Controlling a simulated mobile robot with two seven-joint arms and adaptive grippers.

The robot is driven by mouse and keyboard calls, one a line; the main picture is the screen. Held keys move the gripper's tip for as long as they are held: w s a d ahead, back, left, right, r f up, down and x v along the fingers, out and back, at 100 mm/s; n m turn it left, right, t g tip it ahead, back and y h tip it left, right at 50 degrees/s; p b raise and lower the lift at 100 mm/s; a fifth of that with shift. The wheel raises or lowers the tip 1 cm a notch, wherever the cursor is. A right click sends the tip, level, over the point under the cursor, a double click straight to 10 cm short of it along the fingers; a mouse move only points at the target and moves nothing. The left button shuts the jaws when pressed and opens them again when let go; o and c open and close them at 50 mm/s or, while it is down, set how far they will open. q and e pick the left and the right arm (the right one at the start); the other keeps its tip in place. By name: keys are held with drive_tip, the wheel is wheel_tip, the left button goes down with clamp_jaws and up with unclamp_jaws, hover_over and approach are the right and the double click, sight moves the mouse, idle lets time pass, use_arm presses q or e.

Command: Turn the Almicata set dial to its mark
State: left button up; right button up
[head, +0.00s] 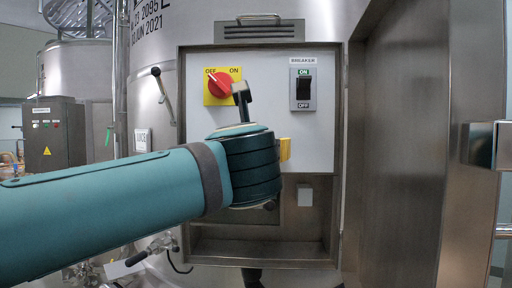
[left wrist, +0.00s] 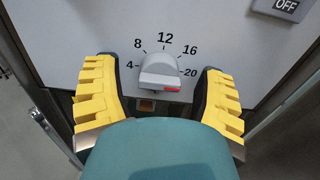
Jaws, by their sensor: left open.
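In the left wrist view a grey dial (left wrist: 160,74) sits on a pale panel, with the numbers 4, 8, 12, 16 and 20 in an arc around it. A red stripe shows on its near face, low and to the right, on the side of the 20. My left gripper (left wrist: 160,80) is open, with one yellow finger on each side of the dial and a visible gap to it. In the head view my left gripper (head: 285,149) shows only as a bit of yellow past my teal arm, which hides the dial. My right gripper is not in view.
Above the dial area are a red OFF/ON rotary switch (head: 221,82) on a yellow plate and a black breaker switch (head: 303,89). The panel sits in a steel box, with an open steel door (head: 405,150) on the right. A lever handle (head: 163,95) is on the left.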

use_arm(q)
drive_tip(key=c, duration=1.2)
